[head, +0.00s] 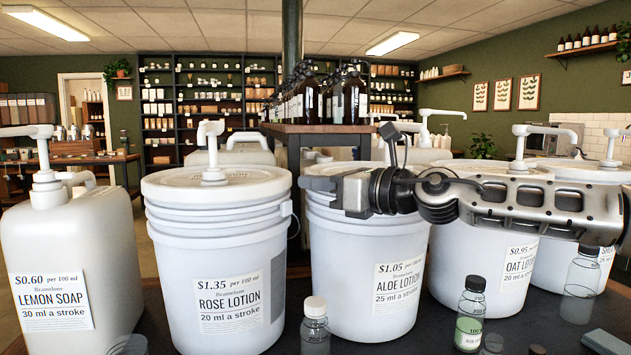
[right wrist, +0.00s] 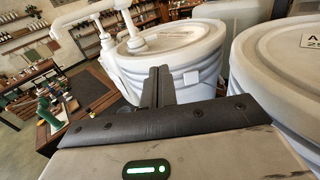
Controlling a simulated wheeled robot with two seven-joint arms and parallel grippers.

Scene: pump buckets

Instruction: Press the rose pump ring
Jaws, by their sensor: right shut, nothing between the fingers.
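The rose lotion bucket (head: 225,285) is a white bucket with a ribbed rim, left of centre in the head view. Its white pump (head: 210,135) stands upright on the lid, with the pump ring (head: 213,176) at its base. My right gripper (head: 308,183) comes in from the right and points left. Its tip appears just right of the rose bucket's rim, in front of the aloe bucket, apart from the pump. In the right wrist view its fingers (right wrist: 158,86) are together and empty. My left gripper is out of view.
The aloe lotion bucket (head: 360,295) stands partly behind my right arm, and the oat lotion bucket (head: 465,255) is further right. The lemon soap jug (head: 70,245) is at the left. A white-capped bottle (head: 315,325) and a dark-capped bottle (head: 469,315) stand in front.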

